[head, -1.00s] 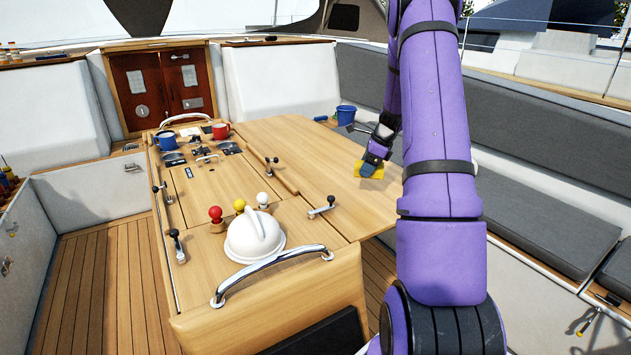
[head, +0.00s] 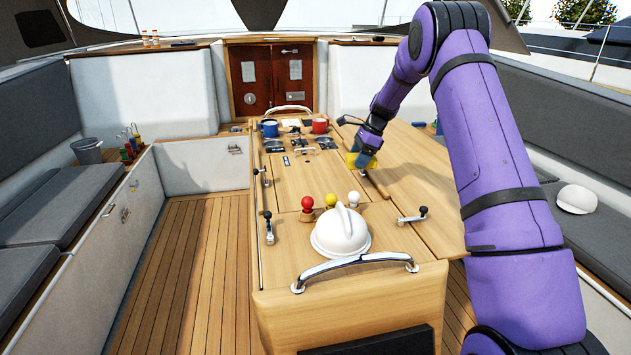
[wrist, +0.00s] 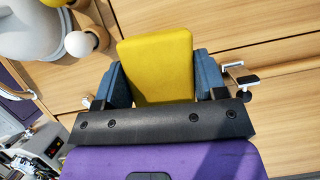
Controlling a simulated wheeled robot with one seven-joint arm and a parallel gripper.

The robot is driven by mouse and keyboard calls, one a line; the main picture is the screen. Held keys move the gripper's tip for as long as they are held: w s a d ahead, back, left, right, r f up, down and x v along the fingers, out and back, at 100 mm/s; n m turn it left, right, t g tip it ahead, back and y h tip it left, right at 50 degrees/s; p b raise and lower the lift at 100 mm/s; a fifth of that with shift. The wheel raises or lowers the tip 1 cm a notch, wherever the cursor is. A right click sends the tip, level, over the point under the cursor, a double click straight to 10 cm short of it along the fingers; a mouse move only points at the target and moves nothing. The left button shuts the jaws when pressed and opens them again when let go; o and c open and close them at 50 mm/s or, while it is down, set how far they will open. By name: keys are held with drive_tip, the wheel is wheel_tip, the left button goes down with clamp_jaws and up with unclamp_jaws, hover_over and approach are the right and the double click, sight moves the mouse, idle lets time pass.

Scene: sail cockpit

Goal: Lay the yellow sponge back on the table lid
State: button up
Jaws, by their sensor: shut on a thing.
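The yellow sponge (wrist: 156,62) is held between the two blue fingers of my gripper (wrist: 165,85) in the wrist view. In the head view the sponge (head: 351,160) shows partly behind my gripper (head: 362,158), above the right part of the wooden table. The table lid (head: 425,185) is the pale wood leaf on the right, partly covered by my arm. In the wrist view, wood planks (wrist: 240,30) lie beneath the sponge. I cannot tell how high the sponge is above the wood.
A white domed cover (head: 341,233) and red, yellow and white knobs (head: 330,201) stand near the table's front. A blue mug (head: 269,128) and a red mug (head: 320,126) stand at the back. A black-knobbed crank (head: 413,216) sits right of the knobs.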

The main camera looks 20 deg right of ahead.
drive_tip(key=n, duration=0.1)
hover_over(335, 192)
drive_tip(key=d, duration=0.2)
drive_tip(key=shift+s+a+f, duration=0.1)
drive_tip(key=shift+a+f, duration=0.1)
drive_tip(key=shift+f, duration=2.25)
drive_tip(key=shift+a+f, duration=0.15)
drive_tip(key=shift+f, duration=2.25)
drive_tip(key=o, duration=0.9)
drive_tip(key=shift+f, duration=0.15)
